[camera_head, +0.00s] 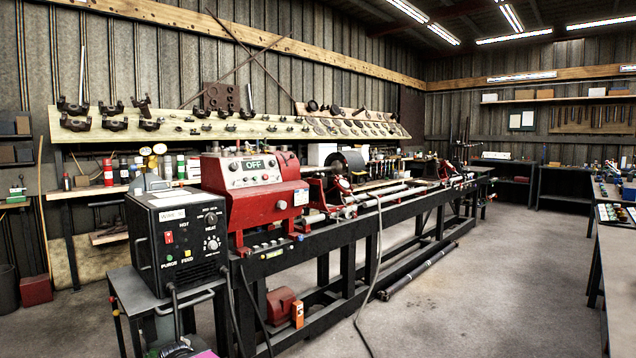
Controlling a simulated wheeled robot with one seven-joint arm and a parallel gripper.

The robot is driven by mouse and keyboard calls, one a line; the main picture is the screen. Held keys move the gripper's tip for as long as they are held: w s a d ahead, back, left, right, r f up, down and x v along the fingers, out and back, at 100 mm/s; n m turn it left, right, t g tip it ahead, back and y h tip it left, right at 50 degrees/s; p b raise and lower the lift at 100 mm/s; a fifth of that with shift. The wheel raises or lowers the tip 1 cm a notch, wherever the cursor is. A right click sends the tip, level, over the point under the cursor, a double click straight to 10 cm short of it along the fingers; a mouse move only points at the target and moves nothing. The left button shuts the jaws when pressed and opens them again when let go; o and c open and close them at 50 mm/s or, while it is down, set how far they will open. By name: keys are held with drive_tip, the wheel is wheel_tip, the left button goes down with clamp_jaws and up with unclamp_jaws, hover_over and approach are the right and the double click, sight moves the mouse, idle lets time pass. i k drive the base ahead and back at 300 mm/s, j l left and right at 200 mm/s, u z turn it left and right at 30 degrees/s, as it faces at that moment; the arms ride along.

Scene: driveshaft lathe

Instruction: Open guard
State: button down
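The red driveshaft lathe (262,203) stands in the middle left on a long black frame, with a panel reading "OFF" on its headstock. A dark curved cover (350,161) sits just right of the headstock over the lathe bed; it looks like the guard, but I cannot tell for certain. It appears to be down over the spindle area. Its handle and hinge are too small to make out. My gripper is not in view.
A black welder box (181,242) stands on a small cart at the front left, near the headstock. A grey hose (378,262) hangs from the lathe to the floor. The concrete floor (455,290) to the right is clear. A workbench (612,235) runs along the right edge.

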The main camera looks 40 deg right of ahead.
sight(356, 166)
drive_tip(key=z, duration=1.7)
drive_tip(key=i+l, duration=0.15)
drive_tip(key=i, duration=0.45)
drive_tip(key=i+l, duration=0.15)
drive_tip(key=i, duration=0.45)
